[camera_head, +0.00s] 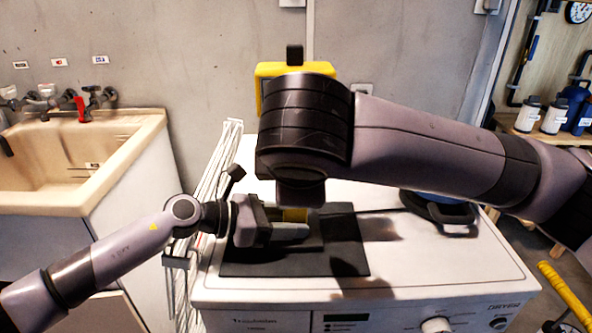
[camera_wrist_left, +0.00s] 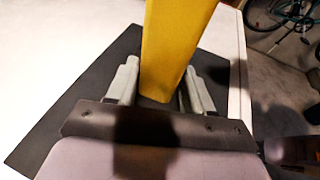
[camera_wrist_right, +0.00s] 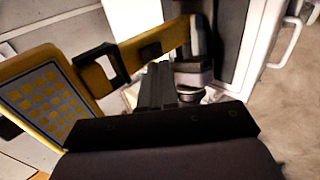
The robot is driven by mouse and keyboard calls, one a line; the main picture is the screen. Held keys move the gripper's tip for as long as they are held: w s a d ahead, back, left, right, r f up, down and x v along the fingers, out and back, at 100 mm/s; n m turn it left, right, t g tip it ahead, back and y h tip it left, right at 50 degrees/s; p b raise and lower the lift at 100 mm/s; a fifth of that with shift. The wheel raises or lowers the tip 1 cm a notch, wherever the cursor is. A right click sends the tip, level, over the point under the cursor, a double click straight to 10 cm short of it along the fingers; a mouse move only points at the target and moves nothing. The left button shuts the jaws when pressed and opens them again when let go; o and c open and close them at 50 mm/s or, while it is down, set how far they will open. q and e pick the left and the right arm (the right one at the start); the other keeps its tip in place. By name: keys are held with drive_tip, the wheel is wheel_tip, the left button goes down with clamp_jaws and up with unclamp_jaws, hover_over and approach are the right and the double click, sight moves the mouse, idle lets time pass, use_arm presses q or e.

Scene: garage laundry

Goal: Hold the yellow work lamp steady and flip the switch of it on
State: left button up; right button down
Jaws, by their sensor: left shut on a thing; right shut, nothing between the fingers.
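The yellow work lamp stands on a dark mat (camera_head: 345,262) on the white washer. In the head view its yellow top (camera_head: 267,69) shows above my right arm and a bit of its lower post (camera_head: 295,214) below; the middle is hidden. My left gripper (camera_head: 286,229) is shut on the lower post, which stands between its fingers in the left wrist view (camera_wrist_left: 168,60). In the right wrist view, the lamp's light panel (camera_wrist_right: 45,103) is at left, with a dark patch, possibly the switch (camera_wrist_right: 150,50), on the post. My right gripper (camera_wrist_right: 158,72) is shut and empty close beside the post; contact is unclear.
The white washer (camera_head: 470,262) is under the lamp. A dark blue object with a cord (camera_head: 440,209) lies on its right side. A folded drying rack (camera_head: 205,185) and a beige sink (camera_head: 125,150) are at left. Bottles (camera_head: 553,116) stand on a shelf at right.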

drive_tip(key=v, duration=1)
drive_tip(key=shift+w, duration=0.2)
drive_tip(key=shift+r, duration=0.15)
drive_tip(key=s+f+t, duration=0.3)
drive_tip(key=f+t, duration=0.1)
drive_tip(key=f, duration=0.2)
drive_tip(key=shift+d, duration=0.1)
drive_tip(key=x, duration=1.4)
idle(0.3)
